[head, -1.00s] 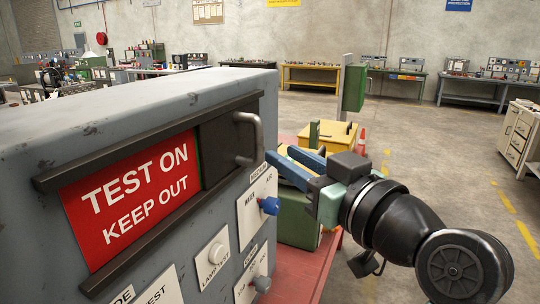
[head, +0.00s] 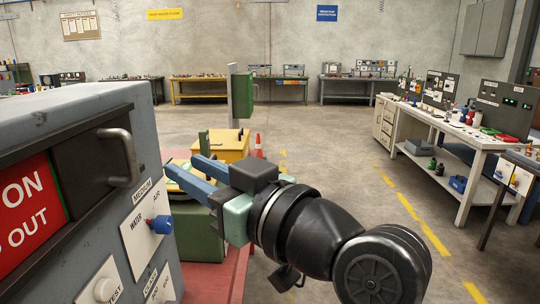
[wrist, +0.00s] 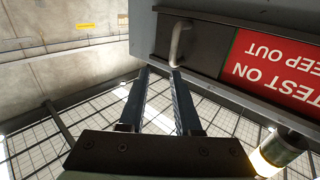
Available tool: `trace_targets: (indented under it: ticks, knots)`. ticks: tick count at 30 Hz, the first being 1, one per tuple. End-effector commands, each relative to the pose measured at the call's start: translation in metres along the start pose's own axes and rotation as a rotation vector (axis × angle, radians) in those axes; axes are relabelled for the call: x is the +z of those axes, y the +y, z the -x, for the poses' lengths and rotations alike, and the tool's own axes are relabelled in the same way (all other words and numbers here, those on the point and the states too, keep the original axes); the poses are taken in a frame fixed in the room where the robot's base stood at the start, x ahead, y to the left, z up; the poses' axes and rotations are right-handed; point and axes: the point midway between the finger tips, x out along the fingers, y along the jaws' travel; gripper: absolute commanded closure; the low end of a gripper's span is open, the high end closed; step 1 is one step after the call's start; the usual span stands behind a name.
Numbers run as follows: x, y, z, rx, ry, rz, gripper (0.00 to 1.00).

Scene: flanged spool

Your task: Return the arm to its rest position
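My arm (head: 310,232) reaches in from the lower right of the head view, bent, with its blue fingers pointing left. My gripper (head: 181,165) is beside the right end of the grey test cabinet (head: 60,110). Its two fingers are spread with nothing visible between them. In the wrist view the fingers of my gripper (wrist: 158,72) also stand apart and empty. The cabinet's metal handle (wrist: 178,42) shows just beyond the right fingertip; I cannot tell the exact gap. The dark sliding cover carrying the handle (head: 124,158) sits beside the red sign (head: 30,205).
A blue knob (head: 160,224) sticks out of the cabinet front below my fingers. A white workbench (head: 465,150) is at right. Floor between is open.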

Motion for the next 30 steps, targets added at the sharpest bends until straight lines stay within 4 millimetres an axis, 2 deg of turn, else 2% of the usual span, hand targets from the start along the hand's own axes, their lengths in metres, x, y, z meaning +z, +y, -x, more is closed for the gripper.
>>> trace_targets:
  ticks: [4,8,12,16,21,30]
  knots:
    - [-0.028,0.020,0.007,0.231,0.102,0.045,0.68]
    - [-0.067,0.033,0.035,0.462,0.256,0.117,0.68]
    - [-0.113,0.029,0.079,0.666,0.448,0.216,0.68]
    - [-0.145,0.013,0.118,0.792,0.598,0.304,0.68]
    - [-0.165,-0.004,0.147,0.870,0.704,0.375,0.68]
    - [-0.169,-0.007,0.152,0.883,0.721,0.387,0.68]
